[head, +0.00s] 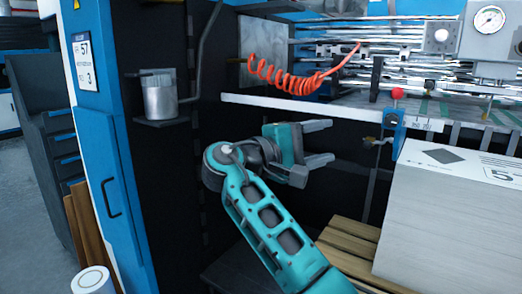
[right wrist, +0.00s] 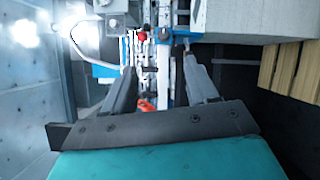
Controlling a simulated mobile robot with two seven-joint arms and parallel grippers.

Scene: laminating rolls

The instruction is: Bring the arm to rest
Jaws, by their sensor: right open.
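My right gripper (head: 331,142) is at the end of my teal right arm, which comes up from the bottom of the head view. Its two grey fingers point right and stand apart, with nothing between them. It is in front of the dark recess below the machine's metal ledge (head: 300,105), apart from the ledge as far as I can see. In the right wrist view, the gripper (right wrist: 159,68) shows both fingers spread and empty, with machine parts beyond. My left gripper is in neither view.
A large grey block (head: 440,230) labelled 5 stands on wooden slats (head: 350,237) at right. An orange coiled hose (head: 290,78) hangs above the ledge. A metal cup (head: 160,98) sits on a small shelf at left, beside the blue cabinet (head: 105,150). A white roll (head: 92,281) is at bottom left.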

